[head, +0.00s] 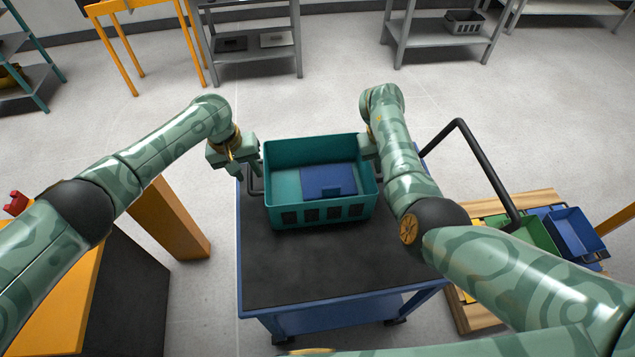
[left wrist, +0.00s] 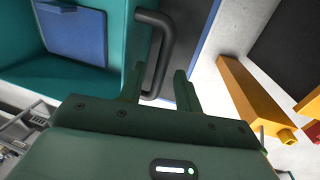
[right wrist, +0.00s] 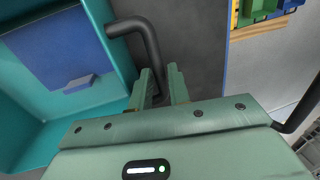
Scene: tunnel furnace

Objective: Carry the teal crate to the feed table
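The teal crate (head: 285,215) stands on the dark top of a blue cart (head: 300,265), with a blue box-like item (head: 328,181) inside. My left gripper (head: 250,160) is at the crate's left end. In the left wrist view its fingers (left wrist: 160,88) are apart, with the crate's black handle (left wrist: 168,45) reaching down to the gap between them. My right gripper (right wrist: 162,85) is at the right end, mostly hidden by its arm in the head view. In the right wrist view its fingers are apart, with the other black handle (right wrist: 150,45) at their gap; contact is unclear.
A black push bar (head: 468,150) rises at the cart's right. Beyond it a wooden pallet (head: 480,313) bears green and blue bins (head: 570,232). An orange structure (head: 175,225) stands at left. Grey shelves (head: 250,50) stand at the back, with open floor before them.

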